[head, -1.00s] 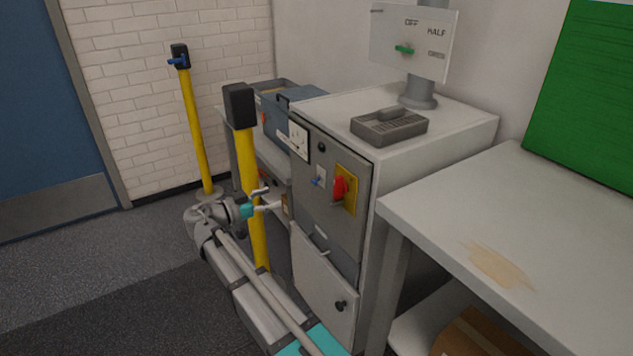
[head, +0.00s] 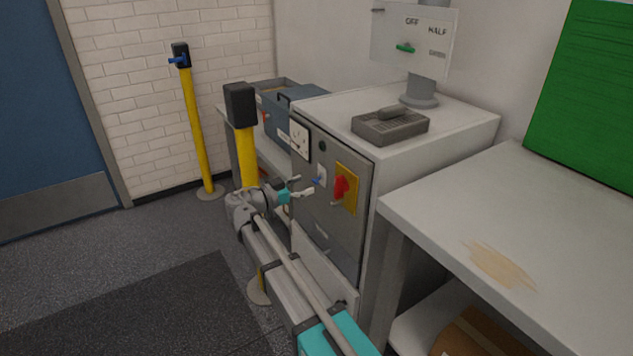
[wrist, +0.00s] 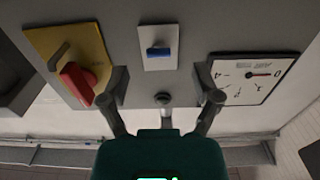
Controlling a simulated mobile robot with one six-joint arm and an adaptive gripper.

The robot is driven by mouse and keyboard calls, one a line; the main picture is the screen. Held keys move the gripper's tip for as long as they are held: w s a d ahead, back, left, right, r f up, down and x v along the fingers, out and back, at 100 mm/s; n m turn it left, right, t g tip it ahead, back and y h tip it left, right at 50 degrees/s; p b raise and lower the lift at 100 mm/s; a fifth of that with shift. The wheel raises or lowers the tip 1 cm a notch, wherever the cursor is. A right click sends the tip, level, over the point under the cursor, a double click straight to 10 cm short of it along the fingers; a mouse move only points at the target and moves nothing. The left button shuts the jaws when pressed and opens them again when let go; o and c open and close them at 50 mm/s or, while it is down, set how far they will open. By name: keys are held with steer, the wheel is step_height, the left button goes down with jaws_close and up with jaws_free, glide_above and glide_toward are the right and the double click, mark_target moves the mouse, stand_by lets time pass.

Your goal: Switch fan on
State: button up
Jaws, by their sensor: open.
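A blue switch (head: 319,180) on a small white plate sits on the grey cabinet front (head: 330,222). The wrist view shows the blue switch (wrist: 158,53) upside down, just beyond my fingertips and between their lines. My gripper (head: 305,188) is open and empty in front of the panel; its spread fingers also show in the wrist view (wrist: 162,80). A dark round knob (wrist: 163,98) shows between the fingers. A red rotary knob (wrist: 77,83) on a yellow plate lies to the left there. No readable label marks the blue switch. I see no contact.
A white dial gauge (wrist: 251,77) is right of the blue switch in the wrist view. A yellow post (head: 245,150) stands close behind my arm. A white table (head: 440,215) is at the right.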

mark_target(314, 181)
steer(key=shift+x, duration=1.85)
steer(key=shift+c, duration=0.3)
jaws_close()
